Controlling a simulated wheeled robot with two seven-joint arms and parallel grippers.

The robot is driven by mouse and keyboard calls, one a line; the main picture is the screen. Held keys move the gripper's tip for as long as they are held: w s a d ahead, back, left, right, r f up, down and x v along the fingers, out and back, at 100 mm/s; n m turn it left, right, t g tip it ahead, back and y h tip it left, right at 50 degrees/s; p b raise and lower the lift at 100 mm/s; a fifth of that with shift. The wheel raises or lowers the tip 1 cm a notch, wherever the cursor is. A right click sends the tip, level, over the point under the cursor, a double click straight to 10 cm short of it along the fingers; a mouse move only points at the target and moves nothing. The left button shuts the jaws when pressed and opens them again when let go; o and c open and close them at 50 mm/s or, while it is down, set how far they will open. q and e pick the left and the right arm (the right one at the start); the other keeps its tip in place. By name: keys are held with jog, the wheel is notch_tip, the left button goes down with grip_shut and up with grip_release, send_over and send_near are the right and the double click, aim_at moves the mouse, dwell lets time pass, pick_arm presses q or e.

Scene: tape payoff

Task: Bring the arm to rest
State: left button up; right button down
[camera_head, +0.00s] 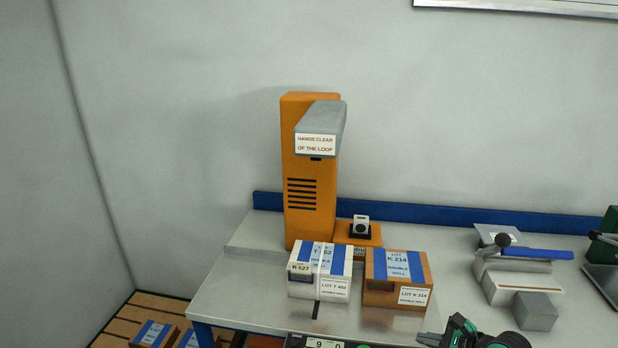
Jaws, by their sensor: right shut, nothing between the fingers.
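My right gripper (432,338) shows at the bottom edge, right of centre, in the head view. It is shut and empty, partly cut off by the frame, over the front of the table and in front of the brown box. My left gripper is out of view. An orange machine (309,200) with a grey head labelled "HANDS CLEAR OF THE LOOP" stands at the back of the table. A white box (304,284) with a blue band and a white strip sits before it. A brown box (381,296) labelled K 214 stands just right of it.
The grey table (238,300) has a blue back rail (440,220). A metal fixture with a blue bar (538,253) and a grey block (535,311) stand at right. A digital display (326,344) shows at the bottom edge. Boxes (152,334) lie on a slatted surface lower left.

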jog(key=s+a+r+m+t, duration=0.2)
jog(key=a+r+m+t, duration=0.3)
jog(key=m, duration=0.5)
jog(key=s+a+r+m+t, duration=0.25)
jog(key=r+m+t, duration=0.3)
jog(key=m, duration=0.35)
jog(key=s+d+f+m+g+h, duration=0.3)
jog(key=s+f+m+g+h, duration=0.15)
jog(key=m, duration=0.65)
jog(key=s+d+f+m+g+h, duration=0.35)
jog(key=s+m+h, duration=0.2)
jog(key=m, duration=0.55)
jog(key=s+a+f+m+g+y, duration=0.2)
jog(key=s+a+f+m+g, duration=0.15)
jog(key=s, duration=0.35)
jog(key=s+a+f+m+g+y, duration=0.2)
jog(key=s+a+f+m+g, duration=0.15)
jog(key=s, duration=0.45)
notch_tip(320, 180, down, 33)
jog(key=s+n+g, duration=0.1)
jog(key=s+g, duration=0.1)
jog(key=s+d+f+g, duration=0.1)
jog(key=s+d+f, duration=0.1)
jog(key=s+f, duration=1.5)
jog(key=shift+s+d+f, duration=0.25)
jog(key=shift+s+f, duration=0.15)
jog(key=shift+s, duration=0.1)
